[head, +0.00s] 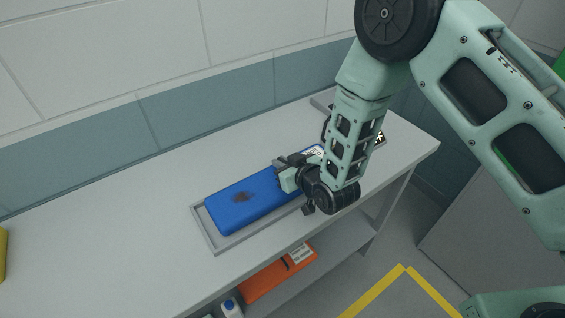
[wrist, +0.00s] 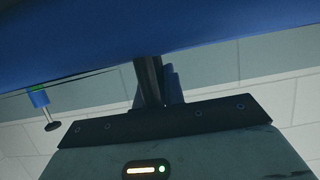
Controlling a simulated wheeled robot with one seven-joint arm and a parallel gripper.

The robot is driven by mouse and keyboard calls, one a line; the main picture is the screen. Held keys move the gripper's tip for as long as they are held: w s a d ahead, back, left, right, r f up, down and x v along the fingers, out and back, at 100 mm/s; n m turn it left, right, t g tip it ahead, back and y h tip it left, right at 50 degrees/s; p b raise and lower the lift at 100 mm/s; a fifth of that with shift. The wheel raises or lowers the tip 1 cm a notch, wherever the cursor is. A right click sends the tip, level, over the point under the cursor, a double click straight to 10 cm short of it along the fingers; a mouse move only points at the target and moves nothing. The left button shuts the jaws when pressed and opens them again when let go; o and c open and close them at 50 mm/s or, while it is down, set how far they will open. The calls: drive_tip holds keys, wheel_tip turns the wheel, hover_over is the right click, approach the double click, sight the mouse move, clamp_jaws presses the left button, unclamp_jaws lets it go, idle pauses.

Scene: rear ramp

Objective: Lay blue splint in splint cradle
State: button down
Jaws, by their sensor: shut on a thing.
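The blue splint (head: 245,202) is a long blue slab with a dark smudge near its left end and a pale label near its far right end. It lies lengthwise over the splint cradle (head: 215,243), a shallow grey tray on the bench. I cannot tell whether it rests on the tray floor. My gripper (head: 287,177) is shut on the splint toward its right half, and the arm hides part of it. In the wrist view the splint (wrist: 120,25) fills the top, with a dark finger against it.
The grey bench (head: 120,255) is clear to the left of the cradle. An orange splint (head: 278,272) and a bottle with a blue cap (head: 231,305) are on the shelf below. A tiled wall (head: 180,113) runs behind. A yellow object (head: 2,254) stands at the left edge.

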drive_tip(key=shift+f+b, duration=0.45)
drive_tip(key=shift+b, duration=0.05)
drive_tip(key=c, duration=1.4)
unclamp_jaws()
drive_tip(key=shift+s+d, duration=0.1)
drive_tip(key=shift+s, duration=0.1)
drive_tip(key=p+v, duration=0.5)
drive_tip(key=v, duration=1.2)
drive_tip(key=shift+w+d, duration=0.1)
